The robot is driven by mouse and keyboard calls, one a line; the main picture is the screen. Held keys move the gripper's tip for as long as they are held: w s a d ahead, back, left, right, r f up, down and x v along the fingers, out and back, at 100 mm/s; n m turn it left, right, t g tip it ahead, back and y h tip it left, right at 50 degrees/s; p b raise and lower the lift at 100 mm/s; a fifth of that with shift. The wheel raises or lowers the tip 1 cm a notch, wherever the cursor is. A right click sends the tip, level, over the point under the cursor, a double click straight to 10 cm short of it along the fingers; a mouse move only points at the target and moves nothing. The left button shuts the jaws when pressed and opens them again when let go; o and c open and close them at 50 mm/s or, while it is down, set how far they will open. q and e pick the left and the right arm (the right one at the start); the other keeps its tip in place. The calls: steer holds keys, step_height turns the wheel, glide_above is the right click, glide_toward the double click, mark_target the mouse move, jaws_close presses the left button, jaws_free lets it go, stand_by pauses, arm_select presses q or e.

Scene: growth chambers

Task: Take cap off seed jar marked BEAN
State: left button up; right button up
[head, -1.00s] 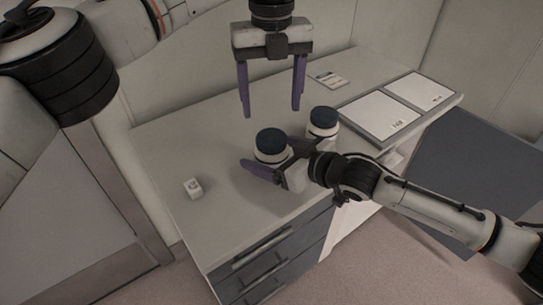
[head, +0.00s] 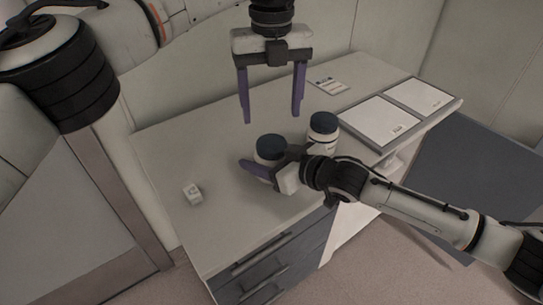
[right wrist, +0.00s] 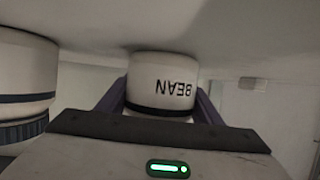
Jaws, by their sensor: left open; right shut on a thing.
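The jar marked BEAN (right wrist: 163,88) is pale with a dark band; its label appears upside down between my right gripper's fingers in the right wrist view. In the head view this jar, with its dark blue cap (head: 271,147), stands upright on the counter. My right gripper (head: 266,167) is shut on its body from the front right, below the cap; the far finger is mostly hidden. My left gripper (head: 271,118) is open and empty, fingers pointing down, above the capped jar.
A second jar with a dark cap (head: 323,127) stands close behind and right; it also shows in the right wrist view (right wrist: 25,70). A small white cube (head: 193,194) lies front left on the counter (head: 185,150). A tray with white panels (head: 345,125) and a card (head: 327,85) are farther right.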

mark_target(271, 143)
arm_select(q)
steer(key=m, duration=0.3)
arm_select(e)
jaws_close()
arm_select(q)
steer(key=m, duration=0.8)
steer(key=shift+m, duration=0.4)
steer(key=m, duration=1)
steer(key=shift+m, duration=0.4)
steer(key=m, duration=0.8)
steer(key=shift+m, duration=0.3)
steer(key=shift+f, duration=0.55)
step_height(271, 143, down, 7)
steer(key=shift+r, duration=0.1)
